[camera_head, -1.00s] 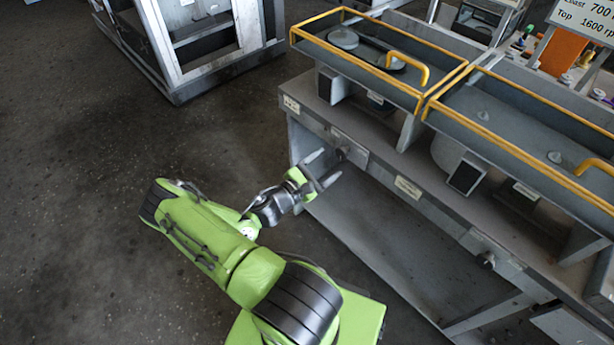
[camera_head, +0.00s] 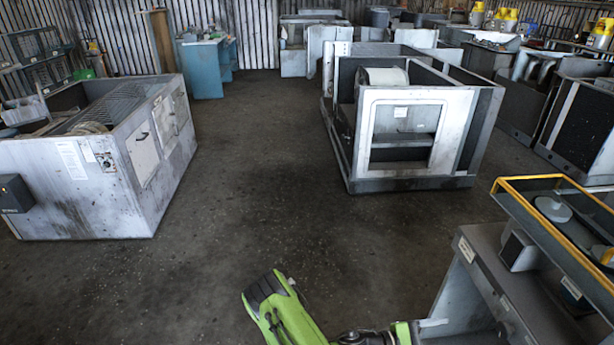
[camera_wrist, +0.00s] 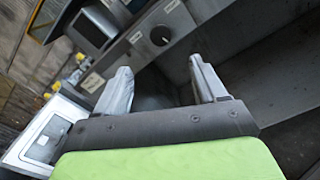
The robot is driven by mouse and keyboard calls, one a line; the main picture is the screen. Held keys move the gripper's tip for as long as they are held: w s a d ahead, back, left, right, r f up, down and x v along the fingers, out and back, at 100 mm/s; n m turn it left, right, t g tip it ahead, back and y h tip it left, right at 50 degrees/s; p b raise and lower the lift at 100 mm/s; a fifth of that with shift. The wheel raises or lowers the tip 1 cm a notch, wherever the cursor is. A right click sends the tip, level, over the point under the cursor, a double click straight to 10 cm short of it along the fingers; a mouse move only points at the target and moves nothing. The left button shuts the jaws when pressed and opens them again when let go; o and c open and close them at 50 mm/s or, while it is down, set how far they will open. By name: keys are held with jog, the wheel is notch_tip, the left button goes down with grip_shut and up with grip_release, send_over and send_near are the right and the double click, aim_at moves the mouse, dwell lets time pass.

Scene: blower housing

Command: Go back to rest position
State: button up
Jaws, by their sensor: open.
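My gripper (camera_wrist: 160,88) is open and empty in the wrist view, its two grey fingers spread apart. Beyond the fingers is the grey workbench front (camera_wrist: 185,20) with a round dark knob (camera_wrist: 160,36). In the head view my gripper (camera_head: 436,325) shows at the bottom edge, beside the left end of the workbench (camera_head: 478,285). Most of my green arm is cut off below the picture. I cannot tell how far the fingers are from the bench.
A yellow-railed tray (camera_head: 527,180) tops the workbench at right. A large grey housing (camera_head: 408,135) stands ahead, and a white metal cabinet (camera_head: 95,165) stands at left. Dark open floor (camera_head: 240,190) lies between them. A blue cabinet (camera_head: 203,68) stands farther back.

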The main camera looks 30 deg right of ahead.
jog(key=w+a+r+m+t+y+p, duration=0.1)
jog(key=w+a+r+m+t+y, duration=0.15)
jog(key=a+r+y, duration=0.2)
jog(key=w+a+r+m+t+y, duration=0.1)
jog(key=w+a+r+m+y, duration=0.25)
jog(key=a, duration=0.25)
jog(key=w+a+r+m+t+y+p, duration=0.1)
jog(key=w+a+r+m+y, duration=0.1)
jog(key=a+r+m+y, duration=0.3)
jog(key=s+a+r+n+t+y, duration=0.1)
jog(key=s+a+r+t, duration=0.2)
jog(key=a+r, duration=0.4)
jog(key=s+a+r+n+t+y+p, duration=0.1)
jog(key=s+a+r+n+t+y, duration=0.1)
jog(key=a+r+t, duration=0.3)
jog(key=s+a+r, duration=0.1)
jog(key=a+r, duration=0.2)
jog(key=shift+a+r+y, duration=0.15)
jog(key=shift+r+y, duration=0.05)
jog(key=shift+y, duration=0.1)
